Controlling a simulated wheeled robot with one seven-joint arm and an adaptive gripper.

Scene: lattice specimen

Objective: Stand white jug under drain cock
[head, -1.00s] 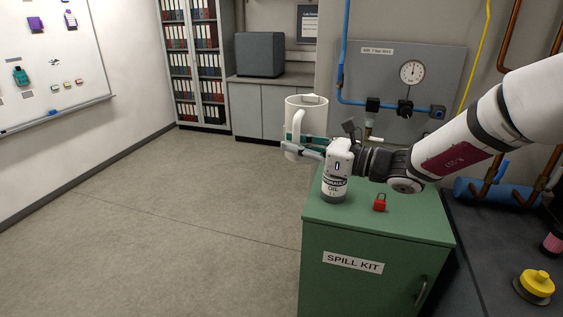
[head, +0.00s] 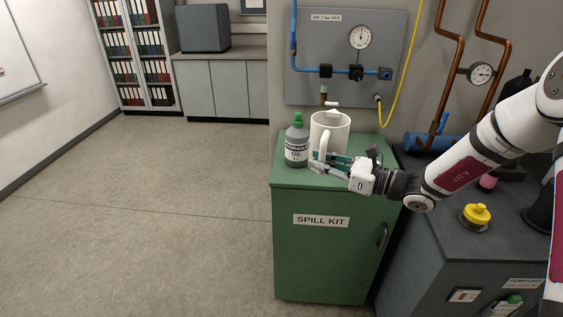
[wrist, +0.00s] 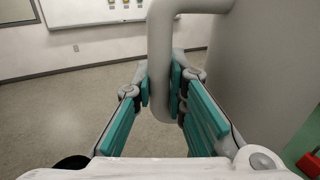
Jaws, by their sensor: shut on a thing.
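The white jug (head: 334,133) is upright at the back of the green cabinet's top, right of the oil bottle. My gripper (head: 322,165) is shut on its handle (head: 320,142). In the wrist view the handle (wrist: 160,70) runs down between the teal finger pads (wrist: 160,88), and the jug's body (wrist: 255,75) fills the right. The drain cock, a short brown pipe stub (head: 323,95) with a pale lever (head: 332,104), hangs below the wall panel, just above or behind the jug's rim. Its outlet is hidden. I cannot tell whether the jug's base touches the cabinet.
The oil bottle (head: 297,146) with a green cap stands close left of the jug on the cabinet (head: 290,177). A red object (wrist: 312,162) shows in the wrist view's lower right corner. A dark bench (head: 430,220) with a yellow-topped item (head: 476,215) is at right.

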